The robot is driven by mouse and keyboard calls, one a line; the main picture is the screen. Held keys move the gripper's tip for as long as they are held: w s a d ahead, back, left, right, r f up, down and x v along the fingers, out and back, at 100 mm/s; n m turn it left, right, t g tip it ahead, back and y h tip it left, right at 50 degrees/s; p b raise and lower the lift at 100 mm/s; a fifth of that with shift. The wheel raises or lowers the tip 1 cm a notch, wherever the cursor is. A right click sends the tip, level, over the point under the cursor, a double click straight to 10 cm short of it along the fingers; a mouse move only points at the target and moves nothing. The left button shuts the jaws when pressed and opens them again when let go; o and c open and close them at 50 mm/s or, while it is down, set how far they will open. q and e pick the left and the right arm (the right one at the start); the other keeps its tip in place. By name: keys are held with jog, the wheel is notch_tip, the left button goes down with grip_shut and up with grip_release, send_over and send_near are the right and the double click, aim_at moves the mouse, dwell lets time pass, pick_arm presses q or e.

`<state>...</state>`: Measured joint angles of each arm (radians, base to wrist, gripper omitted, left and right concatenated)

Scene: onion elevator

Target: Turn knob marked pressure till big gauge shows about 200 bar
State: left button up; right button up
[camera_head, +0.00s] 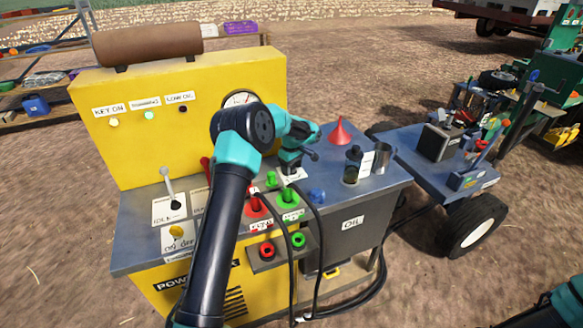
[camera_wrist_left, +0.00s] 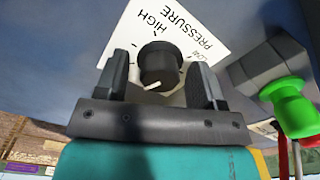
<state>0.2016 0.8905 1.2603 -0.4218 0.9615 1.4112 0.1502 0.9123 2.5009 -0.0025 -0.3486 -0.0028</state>
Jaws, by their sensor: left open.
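The black pressure knob (camera_wrist_left: 158,62) has a white pointer line and sits on a white label (camera_wrist_left: 187,35) reading HIGH, PRESSURE and LOW. My left gripper (camera_wrist_left: 160,84) is open, with one finger on each side of the knob; I cannot tell if either touches it. The big round gauge (camera_head: 238,98) is on the yellow panel. My arm covers its lower part, and its reading is too small to tell.
Green hose couplings (camera_head: 287,195) and red ones (camera_head: 256,207) with black hoses stand just in front of my left gripper. A red funnel (camera_head: 340,133) and a dark bottle (camera_head: 352,163) stand to the right on the deck. A lever (camera_head: 171,186) stands at left.

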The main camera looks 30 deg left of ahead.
pick_arm(q)
jog(key=c, duration=0.9)
jog(key=shift+c, duration=0.2)
jog(key=shift+m, duration=0.5)
jog(key=m, duration=1)
jog(key=shift+m, duration=2.5)
